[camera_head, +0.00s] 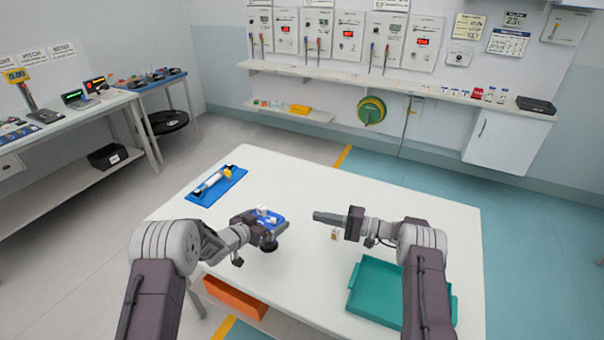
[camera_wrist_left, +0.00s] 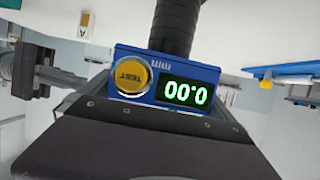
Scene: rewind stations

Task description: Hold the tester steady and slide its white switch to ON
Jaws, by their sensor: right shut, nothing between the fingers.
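The blue tester (camera_head: 272,217) is held above the white table by my left gripper (camera_head: 262,228), which is shut on it. In the left wrist view the tester (camera_wrist_left: 205,72) appears upside down, with a yellow TEST button and a lit green display of zeros in mm. Small white parts show on the tester in the head view, but I cannot tell which is the switch or its position. My right gripper (camera_head: 328,217) is shut and empty, to the right of the tester, pointing at it across a gap. It also shows in the left wrist view (camera_wrist_left: 62,80).
A blue tray (camera_head: 208,198) with a white and yellow tool lies at the table's back left. A teal tray (camera_head: 362,303) lies at the front right. An orange bin (camera_head: 235,297) is below the front edge. The table's back middle (camera_head: 300,175) is clear.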

